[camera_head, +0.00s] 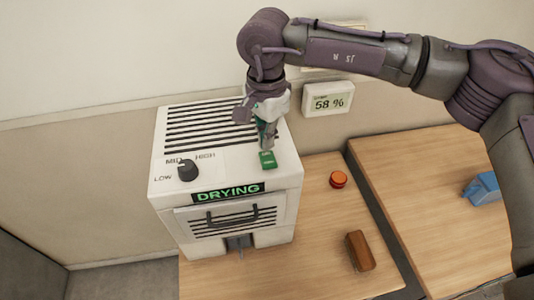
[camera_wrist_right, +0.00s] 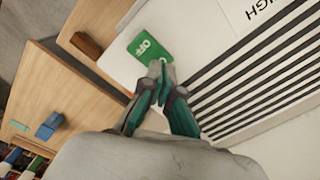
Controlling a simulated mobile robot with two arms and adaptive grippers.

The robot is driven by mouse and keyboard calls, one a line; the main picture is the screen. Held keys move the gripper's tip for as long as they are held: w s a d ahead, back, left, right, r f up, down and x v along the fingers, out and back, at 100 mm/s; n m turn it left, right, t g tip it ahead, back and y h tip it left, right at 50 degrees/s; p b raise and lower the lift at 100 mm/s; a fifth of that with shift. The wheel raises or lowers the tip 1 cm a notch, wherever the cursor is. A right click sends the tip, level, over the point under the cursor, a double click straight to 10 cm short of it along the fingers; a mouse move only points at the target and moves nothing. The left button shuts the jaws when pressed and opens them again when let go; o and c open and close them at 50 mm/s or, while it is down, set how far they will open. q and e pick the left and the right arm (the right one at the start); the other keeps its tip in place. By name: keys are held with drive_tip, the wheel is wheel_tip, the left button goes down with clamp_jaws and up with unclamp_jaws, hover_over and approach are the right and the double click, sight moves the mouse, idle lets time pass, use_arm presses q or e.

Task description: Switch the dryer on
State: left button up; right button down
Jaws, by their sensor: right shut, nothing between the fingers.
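The white dryer (camera_head: 225,227) stands at the left end of the wooden table. Its front display (camera_head: 228,193) is lit and reads "DRYING" in green. A green switch (camera_head: 267,160) lies on its top near the right edge; it also shows in the right wrist view (camera_wrist_right: 143,45), with white lettering partly hidden by the fingers. My right gripper (camera_head: 267,146) is shut and empty, pointing down with its tips at the switch; whether they touch it I cannot tell. In the wrist view its fingertips (camera_wrist_right: 160,72) overlap the switch's near edge. My left gripper is not in view.
A dark knob (camera_head: 187,172) marked LOW, MID and HIGH sits on the dryer's top left, beside vent slots. A wall display (camera_head: 328,101) reads 58 %. An orange-red button (camera_head: 338,179), a brown block (camera_head: 359,250) and a blue object (camera_head: 483,189) lie to the right.

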sight(266, 154)
drive_tip(key=shift+r+p, duration=0.9)
drive_tip(key=shift+r, duration=1.65)
drive_tip(key=shift+s+f, duration=0.1)
